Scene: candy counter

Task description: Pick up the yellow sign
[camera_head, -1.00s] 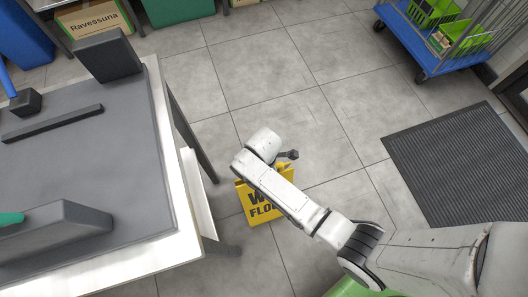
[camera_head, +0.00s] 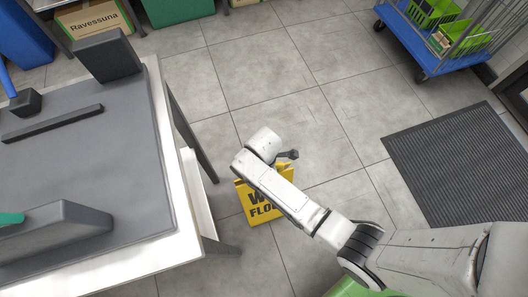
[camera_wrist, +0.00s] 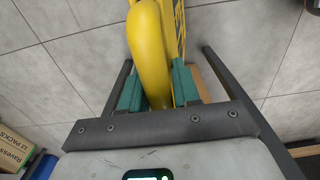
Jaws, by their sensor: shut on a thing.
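The yellow sign (camera_head: 262,210) with dark lettering stands on the tiled floor in the head view, beside the table's leg and partly hidden behind my arm. In the wrist view, the sign's rounded yellow top (camera_wrist: 151,50) runs down between the teal pads of my gripper (camera_wrist: 157,90). The pads are shut on it from both sides. In the head view my gripper is mostly hidden behind the arm. I cannot tell whether the sign's foot touches the floor.
A table with a grey top and white edge (camera_head: 185,235) stands close to the left of the sign. A dark ribbed mat (camera_head: 465,160) lies at right. A blue cart (camera_head: 430,45) stands at the upper right. Open tiled floor lies beyond the sign.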

